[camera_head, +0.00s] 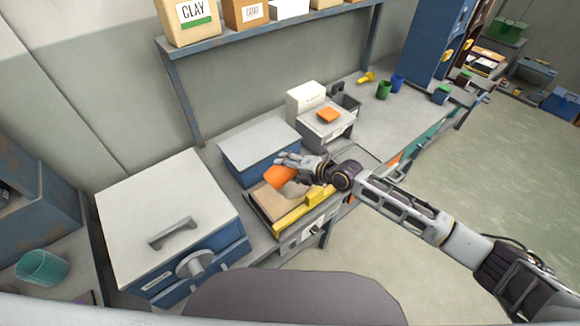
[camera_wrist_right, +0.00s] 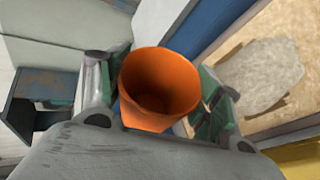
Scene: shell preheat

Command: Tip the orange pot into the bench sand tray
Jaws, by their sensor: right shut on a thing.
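The orange pot (camera_head: 279,176) is held tilted above the left part of the sand tray (camera_head: 262,208) on the bench. My right gripper (camera_head: 290,167) is shut on it. In the right wrist view the pot (camera_wrist_right: 158,88) sits between the two fingers, its mouth towards the camera, and its visible inside looks empty. The tray also shows in the right wrist view (camera_wrist_right: 232,78), with a pale heap (camera_wrist_right: 262,75) on its sand. In the head view the arm and gripper hide part of the tray. My left gripper is not in view.
A blue box with a grey lid (camera_head: 258,140) stands behind the tray. A large white-topped blue unit with a handle (camera_head: 165,215) stands to the left. A scale-like device with an orange piece (camera_head: 328,115) is behind right. A shelf (camera_head: 270,35) hangs above.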

